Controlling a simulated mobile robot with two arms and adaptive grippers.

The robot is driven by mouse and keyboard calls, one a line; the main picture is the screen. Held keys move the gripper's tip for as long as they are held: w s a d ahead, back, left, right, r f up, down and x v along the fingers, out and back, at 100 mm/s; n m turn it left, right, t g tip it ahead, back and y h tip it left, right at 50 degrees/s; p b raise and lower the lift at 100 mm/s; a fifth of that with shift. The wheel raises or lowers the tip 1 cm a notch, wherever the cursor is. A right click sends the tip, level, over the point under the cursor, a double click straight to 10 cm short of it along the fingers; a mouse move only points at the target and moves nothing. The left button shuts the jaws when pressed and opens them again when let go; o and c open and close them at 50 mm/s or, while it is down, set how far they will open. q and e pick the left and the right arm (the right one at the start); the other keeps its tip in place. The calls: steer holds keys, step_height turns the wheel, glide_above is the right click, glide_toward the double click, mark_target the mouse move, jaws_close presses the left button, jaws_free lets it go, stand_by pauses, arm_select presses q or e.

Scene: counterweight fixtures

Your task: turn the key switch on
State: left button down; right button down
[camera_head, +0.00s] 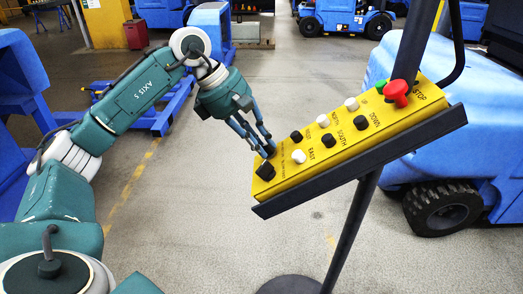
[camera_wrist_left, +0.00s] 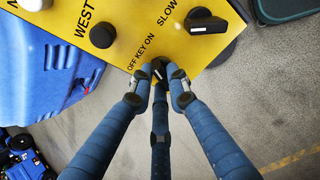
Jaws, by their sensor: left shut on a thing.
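The yellow control box (camera_head: 315,163) is mounted tilted on a dark stand. In the left wrist view, the key switch (camera_wrist_left: 159,68) is a small dark part near the box's edge, beside the label "OFF KEY ON". My left gripper (camera_head: 268,150) reaches down from the left to the box's lower left end. In the left wrist view, the fingertips of my left gripper (camera_wrist_left: 161,77) are closed around the key switch and partly hide it. Which way the key points is hard to tell. My right gripper is in neither view.
A black selector knob (camera_wrist_left: 206,18) by the label "SLOW" sits close to the fingers. Several black and white buttons and a red stop button (camera_head: 397,92) run along the box. A blue vehicle (camera_head: 445,120) stands behind at right. Open floor (camera_head: 190,220) lies left of the stand.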

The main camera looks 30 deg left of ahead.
arm_select(q)
steer(key=shift+r+m+t+b, duration=0.15)
steer(key=shift+m+t+b, duration=0.15)
steer(key=shift+m+b, duration=1)
steer(key=shift+m, duration=0.5)
steer(key=c, duration=1.8)
jaws_free()
steer(key=shift+o, duration=0.7)
steer(key=v, duration=1.2)
steer(key=shift+s, duration=0.1)
